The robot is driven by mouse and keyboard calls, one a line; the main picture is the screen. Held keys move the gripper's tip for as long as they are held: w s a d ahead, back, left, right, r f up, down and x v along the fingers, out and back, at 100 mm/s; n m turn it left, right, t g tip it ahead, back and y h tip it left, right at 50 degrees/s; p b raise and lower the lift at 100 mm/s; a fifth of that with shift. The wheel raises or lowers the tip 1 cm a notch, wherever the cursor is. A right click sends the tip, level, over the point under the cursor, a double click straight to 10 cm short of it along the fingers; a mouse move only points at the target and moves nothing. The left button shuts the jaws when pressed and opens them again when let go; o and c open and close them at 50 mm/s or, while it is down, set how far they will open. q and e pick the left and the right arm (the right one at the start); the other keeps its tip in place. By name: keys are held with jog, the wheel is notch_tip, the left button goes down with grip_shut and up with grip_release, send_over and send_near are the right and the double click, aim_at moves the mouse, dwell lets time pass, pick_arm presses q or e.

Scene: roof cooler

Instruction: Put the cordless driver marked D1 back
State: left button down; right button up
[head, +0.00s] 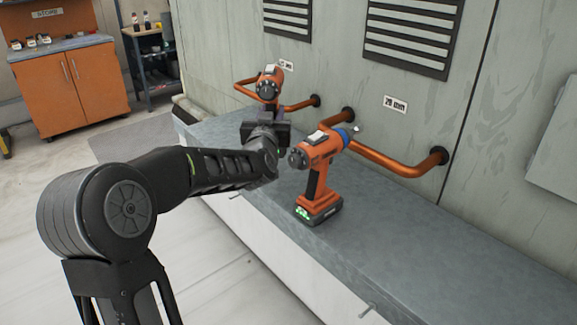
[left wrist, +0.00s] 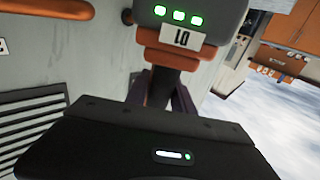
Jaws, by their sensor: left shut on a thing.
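The cordless driver D1 (head: 269,82) is orange and black. In the left wrist view its label (left wrist: 182,38) reads D1 upside down, below a dark battery (left wrist: 190,12) with three green lights. My left gripper (head: 264,124) is shut on its handle, which shows between the fingers in the left wrist view (left wrist: 161,88). In the head view the driver is over the far part of the grey bench, in front of the far orange pipe (head: 297,105). I cannot tell whether it touches the pipe. The gripper hides its lower part. My right gripper is not in view.
A second orange driver (head: 318,172) stands upright on the grey bench (head: 420,240), by the near orange pipe (head: 390,163) under a 20 mm sign (head: 396,104). The bench's right part is clear. An orange cabinet (head: 68,88) and a shelf trolley (head: 152,60) stand far left.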

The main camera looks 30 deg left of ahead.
pick_arm(q)
jog(key=shift+w+r, duration=0.25)
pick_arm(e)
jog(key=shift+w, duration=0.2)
pick_arm(q)
jog(key=shift+s+r, duration=0.1)
jog(key=shift+s, duration=0.05)
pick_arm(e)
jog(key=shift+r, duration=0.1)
pick_arm(q)
jog(key=shift+f, duration=3.15)
